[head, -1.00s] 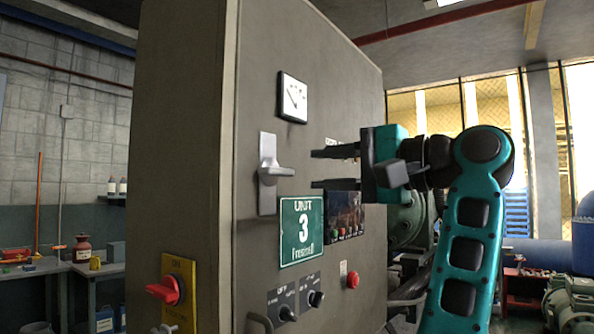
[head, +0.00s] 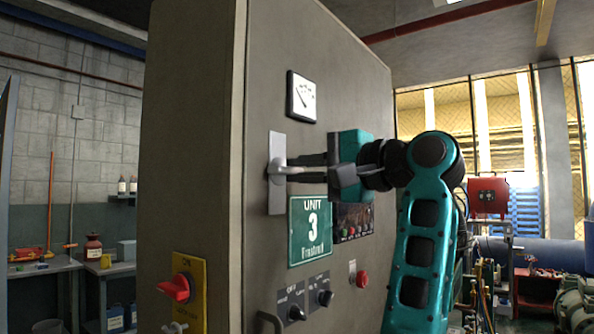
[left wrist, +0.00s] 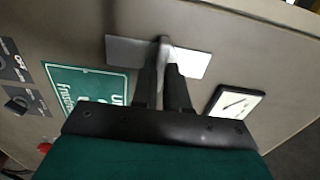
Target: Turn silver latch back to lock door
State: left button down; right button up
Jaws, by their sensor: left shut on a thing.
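The silver latch (head: 276,195) is on the front face of the tall grey cabinet door (head: 262,95), left of the gauge's lower edge and above the switches. Its lever points sideways to the right, level, out from the upright plate. My left gripper (head: 300,167) is shut on the lever, its two fingers above and below it. In the left wrist view the latch plate (left wrist: 125,51) lies across the top, and the fingers (left wrist: 165,75) close on the lever at its middle. The lever's end is partly hidden between the fingers. My right gripper is not in view.
A dial gauge (head: 301,97) is above the latch, and a green Unit 3 sign (head: 309,232) is just below it. Black knobs (head: 291,314) and a red button (head: 362,279) are lower. A red rotary switch (head: 174,288) is on the cabinet's left side.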

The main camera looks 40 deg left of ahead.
pick_arm(q)
jog(key=m, duration=0.4)
jog(key=shift+m, duration=0.3)
jog(key=m, duration=0.3)
jog(key=shift+m, duration=0.7)
